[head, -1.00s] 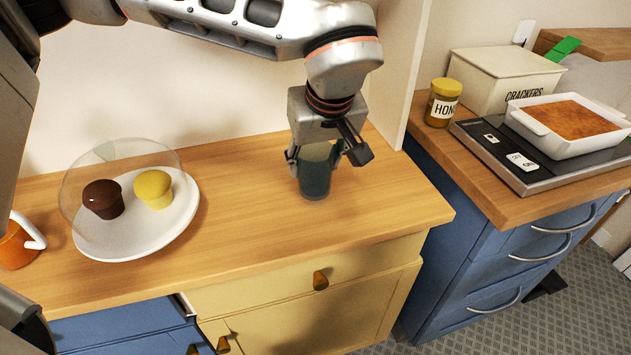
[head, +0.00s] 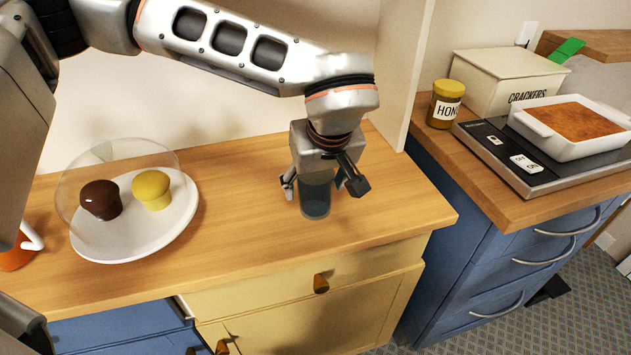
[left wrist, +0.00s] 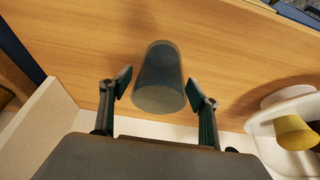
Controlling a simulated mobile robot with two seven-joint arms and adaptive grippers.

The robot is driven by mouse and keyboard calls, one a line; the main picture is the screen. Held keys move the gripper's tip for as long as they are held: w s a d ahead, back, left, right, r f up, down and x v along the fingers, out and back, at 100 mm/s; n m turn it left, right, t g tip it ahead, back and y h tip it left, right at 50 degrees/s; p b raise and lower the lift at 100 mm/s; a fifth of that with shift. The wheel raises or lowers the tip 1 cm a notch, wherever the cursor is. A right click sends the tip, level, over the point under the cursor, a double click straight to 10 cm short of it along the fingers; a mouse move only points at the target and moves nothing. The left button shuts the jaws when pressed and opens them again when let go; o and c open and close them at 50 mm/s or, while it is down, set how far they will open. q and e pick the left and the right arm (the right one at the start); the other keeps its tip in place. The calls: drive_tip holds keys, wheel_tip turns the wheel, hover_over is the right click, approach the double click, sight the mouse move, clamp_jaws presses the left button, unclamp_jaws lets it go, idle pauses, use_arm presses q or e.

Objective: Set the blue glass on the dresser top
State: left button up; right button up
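The blue glass (head: 316,197) stands upright on the wooden dresser top (head: 240,235), near the wall and right of the plate. My left gripper (head: 322,186) is above and around it, pointing down. Its fingers are spread, one on each side of the glass. In the left wrist view the glass (left wrist: 159,80) sits between the fingertips, with a narrow gap on both sides. The gripper body hides the glass's upper part in the head view. My right gripper is not in view.
A white plate (head: 125,243) with a brown and a yellow muffin under a clear dome stands on the left. An orange mug (head: 14,258) is at the left edge. On the right counter are a honey jar (head: 445,104), a crackers box (head: 505,80) and a baking dish (head: 560,146).

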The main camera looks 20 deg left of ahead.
use_arm(q)
drive_tip(key=p+v, duration=0.2)
drive_tip(key=v, duration=1)
drive_tip(key=shift+r, duration=0.2)
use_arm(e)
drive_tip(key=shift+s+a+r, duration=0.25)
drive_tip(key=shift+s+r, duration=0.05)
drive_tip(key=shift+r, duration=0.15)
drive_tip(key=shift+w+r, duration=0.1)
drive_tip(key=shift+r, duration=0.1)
